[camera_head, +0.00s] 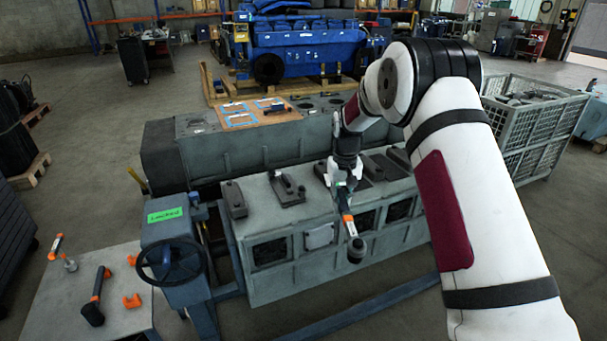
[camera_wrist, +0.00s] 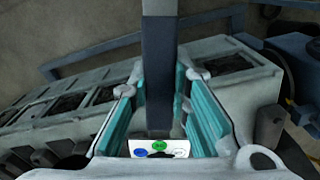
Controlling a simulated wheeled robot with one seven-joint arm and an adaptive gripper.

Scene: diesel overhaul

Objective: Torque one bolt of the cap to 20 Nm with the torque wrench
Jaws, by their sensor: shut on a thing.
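My gripper (camera_head: 342,187) is shut on the torque wrench (camera_head: 347,222), a long dark tool with an orange band and a round black end. The wrench hangs down in front of the near engine block (camera_head: 285,232), its black end apart from the block. In the wrist view, its dark shaft (camera_wrist: 159,70) runs between the teal finger pads of my gripper (camera_wrist: 160,105). Dark caps sit in a row on the block's top, one cap (camera_head: 286,189) left of my gripper and another cap (camera_head: 234,200) at the left end. The bolts are too small to make out.
A blue stand with a handwheel (camera_head: 170,262) and green label (camera_head: 165,215) adjoins the block's left end. A table (camera_head: 60,310) at front left bears orange-and-black tools. A grey block (camera_head: 210,155) stands behind, a mesh crate (camera_head: 530,130) at right.

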